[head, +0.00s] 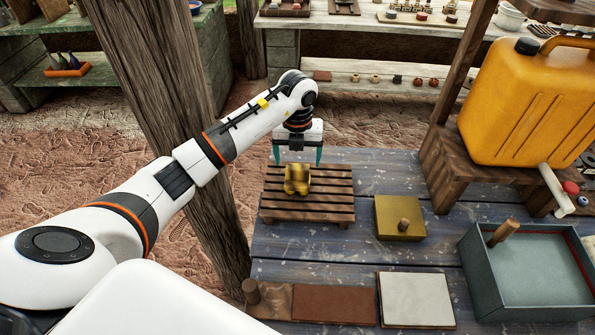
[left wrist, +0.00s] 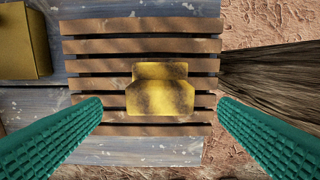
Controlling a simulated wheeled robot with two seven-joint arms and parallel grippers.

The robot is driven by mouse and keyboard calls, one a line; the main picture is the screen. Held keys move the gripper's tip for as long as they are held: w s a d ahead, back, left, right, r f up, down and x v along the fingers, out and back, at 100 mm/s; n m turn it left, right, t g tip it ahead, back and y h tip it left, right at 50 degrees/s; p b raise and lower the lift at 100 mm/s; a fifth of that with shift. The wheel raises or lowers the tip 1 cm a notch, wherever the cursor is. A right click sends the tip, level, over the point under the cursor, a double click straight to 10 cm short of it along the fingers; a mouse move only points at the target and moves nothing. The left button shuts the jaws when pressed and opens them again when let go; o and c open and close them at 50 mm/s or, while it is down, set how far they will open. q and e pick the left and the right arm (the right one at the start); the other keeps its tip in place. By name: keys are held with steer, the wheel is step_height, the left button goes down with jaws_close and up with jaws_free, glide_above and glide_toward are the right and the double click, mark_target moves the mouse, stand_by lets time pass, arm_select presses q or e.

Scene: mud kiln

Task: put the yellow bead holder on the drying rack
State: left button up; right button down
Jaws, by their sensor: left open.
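The yellow bead holder (head: 297,180) is a small stepped block with dark stains. It rests on the slatted wooden drying rack (head: 330,203), near the rack's back left part in the head view. In the left wrist view the bead holder (left wrist: 160,90) lies on the slats of the rack (left wrist: 95,65), with bare slats around it. My left gripper (head: 298,157) is above the bead holder, its green fingers spread wide. In the left wrist view its fingers (left wrist: 160,115) stand apart on either side of the bead holder, without touching it. My right gripper is not in view.
A yellow block with a wooden knob (head: 400,220) stands right of the rack. Brown and pale slabs (head: 415,298) lie at the front, and a grey tub (head: 530,275) is at the right. A large yellow jerrycan (head: 525,100) stands on a wooden stand. A wooden post (head: 165,100) rises left of the table.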

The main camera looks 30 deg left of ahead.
arm_select(q)
step_height(320, 180, up, 6)
steer(key=shift+f+b, duration=0.25)
steer(key=shift+b, duration=0.2)
